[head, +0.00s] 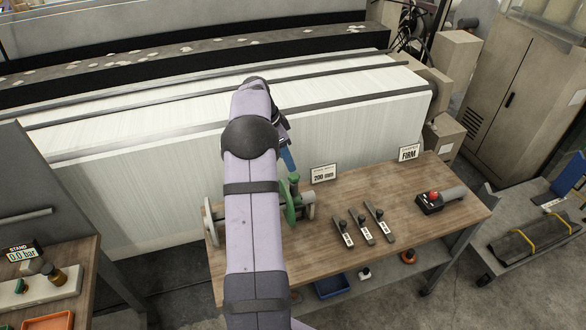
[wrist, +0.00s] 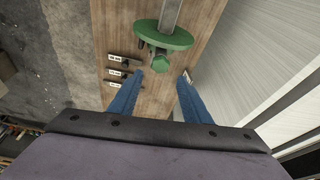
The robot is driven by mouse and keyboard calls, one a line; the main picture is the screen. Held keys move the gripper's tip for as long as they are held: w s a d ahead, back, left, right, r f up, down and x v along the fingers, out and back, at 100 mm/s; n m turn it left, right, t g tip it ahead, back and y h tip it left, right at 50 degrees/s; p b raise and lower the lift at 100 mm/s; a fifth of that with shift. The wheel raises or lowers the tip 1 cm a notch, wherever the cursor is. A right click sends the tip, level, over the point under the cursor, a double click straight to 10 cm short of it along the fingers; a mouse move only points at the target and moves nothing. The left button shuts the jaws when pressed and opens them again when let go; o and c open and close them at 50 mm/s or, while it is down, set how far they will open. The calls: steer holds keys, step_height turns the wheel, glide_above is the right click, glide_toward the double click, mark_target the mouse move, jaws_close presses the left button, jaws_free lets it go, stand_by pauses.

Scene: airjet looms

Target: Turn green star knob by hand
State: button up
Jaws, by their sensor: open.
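The green knob (head: 290,205) is on a device at the left part of the wooden bench, partly hidden by my arm in the head view. In the wrist view it shows as a green disc with a smaller green hub (wrist: 160,63) facing the camera; I cannot make out a star outline. My gripper (wrist: 160,74) is open, its two blue fingers spread, with the hub near the gap between their tips. I see no contact with the knob. In the head view one blue finger (head: 288,160) shows just above the knob.
The wooden bench (head: 335,240) carries several labelled flat tools (head: 362,226), a red-button box (head: 430,203) and small signs (head: 323,173). The loom's white warp sheet (head: 150,170) rises behind the bench. Bare bench top lies between the flat tools and the red-button box.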

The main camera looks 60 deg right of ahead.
mark_target(294, 175)
steer(key=shift+b+x, duration=1.8)
steer(key=shift+x, duration=1.8)
steer(key=shift+d, duration=0.1)
steer(key=c, duration=0.8)
steer(key=shift+o, duration=0.2)
